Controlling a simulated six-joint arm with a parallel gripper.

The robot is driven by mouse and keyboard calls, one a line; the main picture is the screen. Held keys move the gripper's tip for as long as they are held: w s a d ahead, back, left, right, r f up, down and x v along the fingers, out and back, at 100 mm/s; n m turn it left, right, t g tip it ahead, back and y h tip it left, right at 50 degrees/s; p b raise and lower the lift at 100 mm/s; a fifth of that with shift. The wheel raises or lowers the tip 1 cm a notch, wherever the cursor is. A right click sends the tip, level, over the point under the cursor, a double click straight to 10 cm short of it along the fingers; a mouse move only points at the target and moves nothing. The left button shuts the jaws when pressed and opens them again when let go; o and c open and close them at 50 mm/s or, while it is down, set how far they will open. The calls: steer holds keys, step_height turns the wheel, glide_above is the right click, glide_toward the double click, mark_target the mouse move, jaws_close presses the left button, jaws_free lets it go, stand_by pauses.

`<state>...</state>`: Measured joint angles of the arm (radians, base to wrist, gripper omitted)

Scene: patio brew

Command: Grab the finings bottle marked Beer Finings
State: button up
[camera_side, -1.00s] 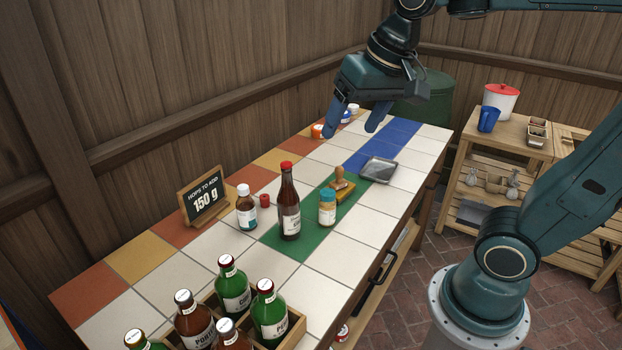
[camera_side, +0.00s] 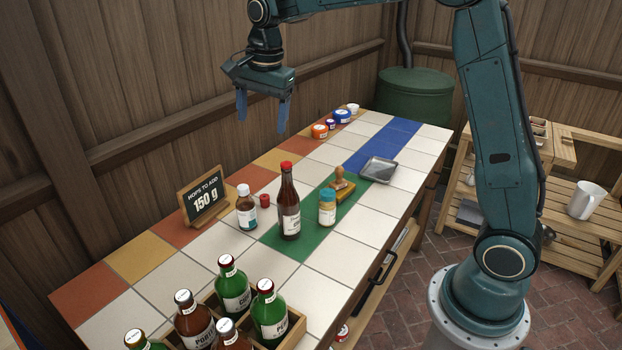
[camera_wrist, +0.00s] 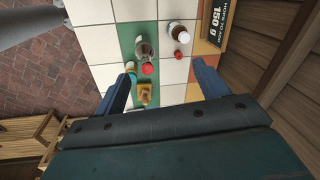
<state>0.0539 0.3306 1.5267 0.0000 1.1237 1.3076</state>
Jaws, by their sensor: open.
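A small brown bottle (camera_side: 246,210) with a white cap and a pale label stands upright on the tiled counter, left of a tall red-capped brown bottle (camera_side: 289,205). Its print is too small to read, but its shape fits a finings bottle. In the wrist view the white-capped bottle (camera_wrist: 179,32) is near the top, right of the tall bottle (camera_wrist: 146,52). My gripper (camera_side: 262,122) is open and empty, high above the counter. In the wrist view its fingers (camera_wrist: 163,72) frame the tiles, and the small bottle lies beyond them.
A loose red cap (camera_side: 265,200) lies between the two bottles. A hops sign (camera_side: 204,196) stands on the left. A crate of bottles (camera_side: 297,326) is in front. White tiles separate crate and bottle.

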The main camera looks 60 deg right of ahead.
steer(key=w+d+f+m+g, duration=0.1)
steer(key=w+f+m, duration=0.3)
steer(key=w+f, duration=0.25)
steer(key=m, duration=0.4)
glide_above(244, 197)
step_height(244, 197, down, 7)
steer(key=shift+w+d+g, duration=0.35)
steer(key=shift+w+g, duration=0.05)
steer(key=shift+w, duration=0.05)
steer(key=shift+f, duration=0.15)
steer(key=shift+f, duration=4.25)
steer(key=shift+f, duration=0.1)
steer(key=shift+d+f, duration=0.1)
steer(key=shift+f, duration=2.45)
steer(key=shift+c, duration=0.2)
